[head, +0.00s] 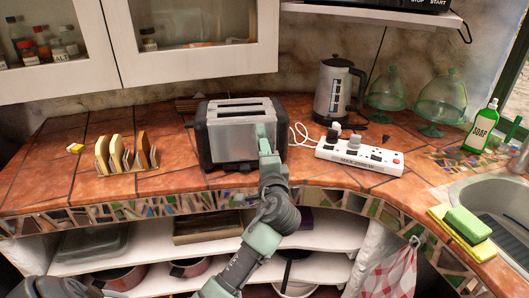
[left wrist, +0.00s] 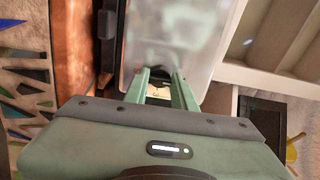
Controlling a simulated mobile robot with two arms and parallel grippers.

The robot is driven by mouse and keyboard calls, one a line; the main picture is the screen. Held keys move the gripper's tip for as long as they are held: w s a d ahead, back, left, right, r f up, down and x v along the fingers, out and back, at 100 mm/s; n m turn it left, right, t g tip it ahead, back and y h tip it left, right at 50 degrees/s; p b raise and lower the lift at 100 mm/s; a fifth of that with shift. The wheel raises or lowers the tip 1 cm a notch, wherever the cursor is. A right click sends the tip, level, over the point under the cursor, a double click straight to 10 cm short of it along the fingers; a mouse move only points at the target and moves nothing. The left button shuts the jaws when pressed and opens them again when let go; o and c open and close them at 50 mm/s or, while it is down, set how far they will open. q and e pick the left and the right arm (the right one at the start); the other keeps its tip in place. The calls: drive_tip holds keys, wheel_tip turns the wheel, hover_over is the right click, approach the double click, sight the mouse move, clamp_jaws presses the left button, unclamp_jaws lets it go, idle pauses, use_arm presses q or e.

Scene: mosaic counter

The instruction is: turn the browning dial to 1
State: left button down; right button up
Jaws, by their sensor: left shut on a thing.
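A silver and black toaster (head: 225,142) stands on the tiled counter, two empty-looking slots on top. My left gripper (head: 263,138) reaches up to the right part of its front face. In the left wrist view the two green fingers of the gripper (left wrist: 160,80) point at the shiny toaster front (left wrist: 190,35). They are shut on a small dark dial (left wrist: 157,73) on that face. The dial is mostly hidden by the fingers, and its marks and setting cannot be read. My right gripper is in neither view.
A rack of toast (head: 125,160) stands left of the toaster. Right of it are a white power strip (head: 358,156), a kettle (head: 338,90) and green glass domes (head: 440,97). A soap bottle (head: 481,126) and sponge (head: 468,224) are by the sink. Open shelves lie below.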

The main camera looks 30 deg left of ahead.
use_arm(q)
drive_tip(key=c, duration=1.1)
unclamp_jaws()
drive_tip(key=shift+s, duration=0.1)
drive_tip(key=shift+c, duration=0.2)
drive_tip(key=b+v, duration=0.1)
drive_tip(key=v, duration=0.6)
drive_tip(key=shift+s+d, duration=0.25)
drive_tip(key=shift+s, duration=0.05)
